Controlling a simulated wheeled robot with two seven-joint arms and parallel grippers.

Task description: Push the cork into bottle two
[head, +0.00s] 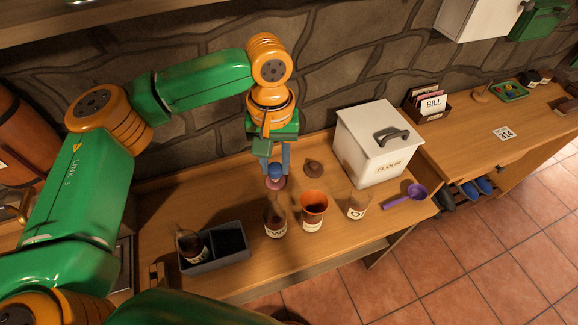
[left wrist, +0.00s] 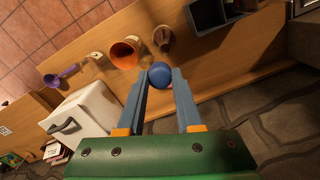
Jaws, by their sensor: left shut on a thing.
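My left gripper (head: 277,163) points down over the table behind the bottles. It is shut on a small blue ball-topped piece (head: 276,172), apparently the cork. The ball shows between the fingertips in the left wrist view (left wrist: 160,73). A pinkish round part (head: 275,184) shows just below it; I cannot tell whether they are joined. Bottle two (head: 275,222), dark with a pale label, stands upright in front of the gripper, apart from it. It shows in the left wrist view (left wrist: 163,37) beyond the fingertips. My right gripper is not in view.
An orange funnel-like cup (head: 313,202) stands right of bottle two, then another labelled bottle (head: 357,207) and a purple scoop (head: 405,195). A grey tray (head: 222,262) at left holds a dark bottle (head: 190,244). A white flour box (head: 370,145) and brown cone (head: 313,168) stand behind.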

